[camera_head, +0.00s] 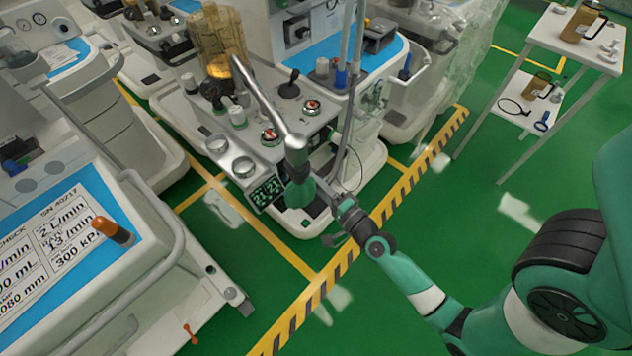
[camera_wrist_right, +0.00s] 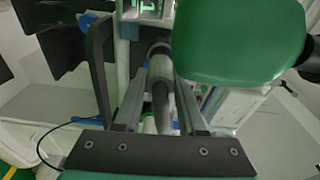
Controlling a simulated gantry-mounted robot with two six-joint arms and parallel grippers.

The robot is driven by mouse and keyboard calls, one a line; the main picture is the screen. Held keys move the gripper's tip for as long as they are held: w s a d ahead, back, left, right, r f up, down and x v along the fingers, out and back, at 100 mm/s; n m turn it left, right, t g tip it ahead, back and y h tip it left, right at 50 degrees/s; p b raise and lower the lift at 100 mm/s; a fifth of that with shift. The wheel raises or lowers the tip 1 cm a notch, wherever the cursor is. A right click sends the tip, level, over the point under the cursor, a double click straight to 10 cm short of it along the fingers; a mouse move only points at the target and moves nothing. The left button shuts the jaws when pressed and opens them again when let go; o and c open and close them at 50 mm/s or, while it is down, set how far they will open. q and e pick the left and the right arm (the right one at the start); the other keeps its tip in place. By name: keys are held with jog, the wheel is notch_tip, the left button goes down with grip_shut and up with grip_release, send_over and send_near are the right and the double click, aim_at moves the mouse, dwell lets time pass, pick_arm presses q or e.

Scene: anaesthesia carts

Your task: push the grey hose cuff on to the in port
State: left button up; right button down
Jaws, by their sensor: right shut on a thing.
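My right gripper (camera_head: 338,205) reaches in from the right to the front of the middle cart, just right of the green breathing bag (camera_head: 300,190). In the right wrist view its two fingers (camera_wrist_right: 161,105) are closed around the grey hose cuff (camera_wrist_right: 160,65), a grey cylinder with a darker hose below it. In the head view the cuff is too small and covered to make out. The green bag (camera_wrist_right: 240,40) fills the upper right of the wrist view, close to the fingers. I cannot pick out the in port, or tell whether the cuff touches it. My left gripper is not in view.
A metal arm (camera_head: 270,105) slants down above the bag. A thin cable (camera_wrist_right: 45,145) loops at lower left in the wrist view. Green floor (camera_head: 420,235) is open to the right.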

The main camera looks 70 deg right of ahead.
jog(key=shift+p+x, duration=0.4)
jog(key=shift+x, duration=0.8)
jog(key=shift+c, duration=2)
grip_release()
jog(key=shift+w+a, duration=0.1)
jog(key=shift+w, duration=0.1)
jog(key=b+v, duration=0.4)
jog(key=v, duration=0.7)
jog(key=shift+s+a, duration=0.15)
jog(key=shift+s, duration=0.15)
